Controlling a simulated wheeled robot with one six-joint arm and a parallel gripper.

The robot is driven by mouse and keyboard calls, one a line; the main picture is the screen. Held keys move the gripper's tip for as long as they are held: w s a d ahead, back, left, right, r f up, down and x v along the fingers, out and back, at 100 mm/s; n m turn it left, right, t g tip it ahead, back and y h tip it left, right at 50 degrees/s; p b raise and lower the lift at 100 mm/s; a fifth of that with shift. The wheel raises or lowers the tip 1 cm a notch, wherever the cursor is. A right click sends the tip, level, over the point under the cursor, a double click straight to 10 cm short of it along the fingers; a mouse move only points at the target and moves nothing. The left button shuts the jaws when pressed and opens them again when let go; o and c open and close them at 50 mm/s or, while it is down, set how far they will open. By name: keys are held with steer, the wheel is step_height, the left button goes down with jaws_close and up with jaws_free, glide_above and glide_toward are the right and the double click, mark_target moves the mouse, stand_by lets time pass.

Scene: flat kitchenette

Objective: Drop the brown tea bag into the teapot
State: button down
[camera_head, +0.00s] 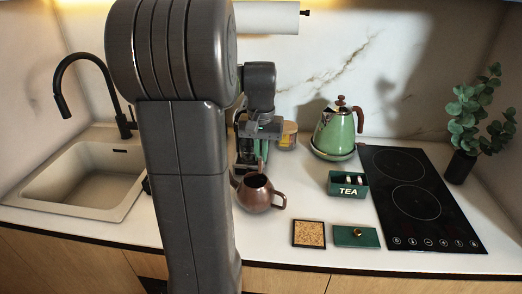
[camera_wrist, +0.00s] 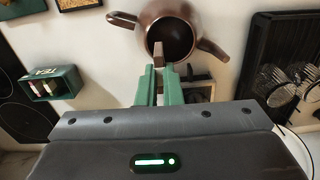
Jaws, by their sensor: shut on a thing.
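The brown teapot (camera_head: 255,196) stands lidless on the counter; its round, dark opening faces up in the wrist view (camera_wrist: 146,36). My gripper (camera_wrist: 159,72) has green fingers and is shut on the small brown tea bag (camera_wrist: 158,50), which sticks out past the fingertips. In the wrist view the tea bag overlaps the near rim and opening of the teapot. The tea bag's exact height over the opening is hard to tell.
The green TEA box (camera_head: 348,184) holds several tea bags, right of the teapot. A cork coaster (camera_head: 309,234) and a green lid (camera_head: 356,236) lie in front. A green kettle (camera_head: 338,128), black hob (camera_head: 415,195), plant (camera_head: 465,160) and sink (camera_head: 75,185) surround the area. A rack (camera_wrist: 285,75) holds glasses.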

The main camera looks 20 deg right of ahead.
steer(key=c, duration=1.5)
jaws_free()
step_height(320, 180, up, 14)
steer(key=shift+f, duration=0.15)
steer(key=shift+f, duration=0.1)
